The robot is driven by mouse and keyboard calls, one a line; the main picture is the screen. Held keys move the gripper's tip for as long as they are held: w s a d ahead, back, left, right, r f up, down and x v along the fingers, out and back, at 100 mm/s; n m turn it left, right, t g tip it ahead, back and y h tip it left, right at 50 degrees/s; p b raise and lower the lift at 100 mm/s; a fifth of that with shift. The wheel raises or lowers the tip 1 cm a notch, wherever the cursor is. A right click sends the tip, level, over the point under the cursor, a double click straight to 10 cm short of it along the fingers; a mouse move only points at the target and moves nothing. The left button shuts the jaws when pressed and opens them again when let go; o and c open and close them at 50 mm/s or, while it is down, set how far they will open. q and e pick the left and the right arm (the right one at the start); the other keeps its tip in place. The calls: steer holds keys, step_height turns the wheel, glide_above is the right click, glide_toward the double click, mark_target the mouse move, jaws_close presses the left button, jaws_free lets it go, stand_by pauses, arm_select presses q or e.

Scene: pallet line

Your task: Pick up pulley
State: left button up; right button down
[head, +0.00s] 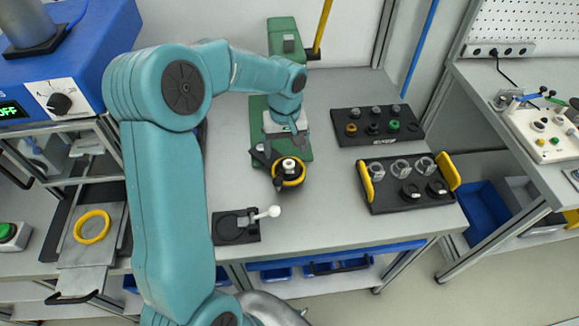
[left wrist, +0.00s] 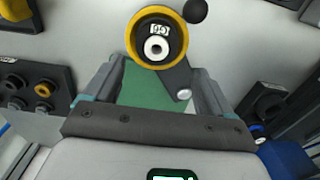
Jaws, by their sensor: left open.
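A round black part with a yellow ring and a white centre (head: 289,171) is the likeliest pulley, though I cannot confirm it. It sits at the front of a green stand (head: 284,38) on the grey table. In the left wrist view the same round part (left wrist: 157,46) lies just beyond the fingertips, above a black arm with a small pin. My left gripper (head: 284,146) reaches in from above and behind it. Its fingers, also in the left wrist view (left wrist: 155,72), are apart with nothing held between them. My right gripper is not in view.
A black tray (head: 344,139) holds small coloured parts. A black fixture with a white-knobbed lever (head: 237,227) stands at the front left. Bare table lies between the lever fixture and the trays.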

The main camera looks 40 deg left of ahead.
mark_target(289, 162)
arm_select(q)
steer(key=f, duration=0.2)
steer(key=d+f+p, duration=0.1)
steer(key=f, duration=0.1)
steer(key=shift+f, duration=0.25)
steer(key=shift+w+f, duration=0.1)
steer(key=shift+f, duration=0.15)
steer(key=shift+r, duration=0.1)
steer(key=c, duration=1.2)
